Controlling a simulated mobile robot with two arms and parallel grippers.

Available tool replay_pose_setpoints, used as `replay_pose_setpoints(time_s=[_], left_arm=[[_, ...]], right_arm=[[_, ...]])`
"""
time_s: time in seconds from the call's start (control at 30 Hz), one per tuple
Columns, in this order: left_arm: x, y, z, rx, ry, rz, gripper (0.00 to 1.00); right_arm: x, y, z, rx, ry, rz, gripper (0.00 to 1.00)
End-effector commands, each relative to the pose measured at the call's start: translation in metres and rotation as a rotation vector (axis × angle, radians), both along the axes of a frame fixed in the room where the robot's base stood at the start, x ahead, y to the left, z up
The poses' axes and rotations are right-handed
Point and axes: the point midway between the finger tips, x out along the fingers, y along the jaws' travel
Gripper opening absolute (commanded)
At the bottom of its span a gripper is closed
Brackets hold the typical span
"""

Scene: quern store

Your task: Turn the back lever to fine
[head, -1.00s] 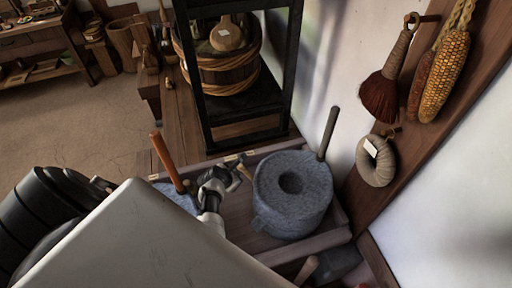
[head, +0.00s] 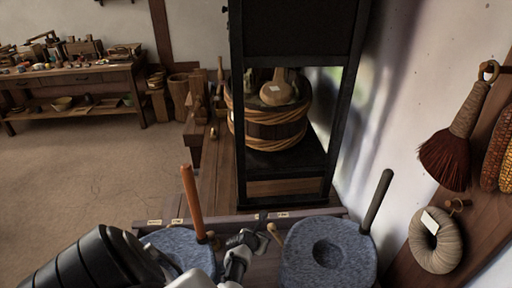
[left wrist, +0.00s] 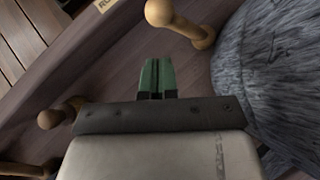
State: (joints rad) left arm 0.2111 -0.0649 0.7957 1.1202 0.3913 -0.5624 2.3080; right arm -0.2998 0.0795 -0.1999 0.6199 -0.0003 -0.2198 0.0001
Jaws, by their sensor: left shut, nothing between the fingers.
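A short pale wooden lever with a round knob (head: 275,233) stands just left of the right-hand stone quern (head: 328,254). It also shows at the top of the left wrist view (left wrist: 180,20). A second small wooden lever (head: 210,237) is by the left-hand quern (head: 180,254); I cannot tell for sure which is the back lever. Pale labels (head: 272,215) sit on the back rail, too small to read. My left gripper (head: 258,230) is shut and empty between the querns. Its green fingertips (left wrist: 157,72) are apart from the knob. My right gripper is out of view.
An orange-brown upright handle (head: 193,203) and a dark upright handle (head: 377,200) rise from the querns. A black frame (head: 240,110) with a roped tub (head: 275,128) stands behind. A wall with a brush (head: 452,155) and coiled ring (head: 435,242) closes the right side.

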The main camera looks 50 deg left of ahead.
Motion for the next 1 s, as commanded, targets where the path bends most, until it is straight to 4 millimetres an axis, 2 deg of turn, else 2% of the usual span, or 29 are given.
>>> replay_pose_setpoints(time_s=[0.03,0.3,1.0], left_arm=[[0.005,0.002,-0.013,0.003,0.0,-0.001,0.0],[0.035,0.011,-0.014,0.001,0.0,-0.001,0.0],[0.043,0.014,-0.011,0.0,0.002,-0.028,0.0]], right_arm=[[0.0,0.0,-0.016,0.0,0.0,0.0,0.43],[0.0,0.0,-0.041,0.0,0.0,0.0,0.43],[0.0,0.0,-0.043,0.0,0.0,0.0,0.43]])
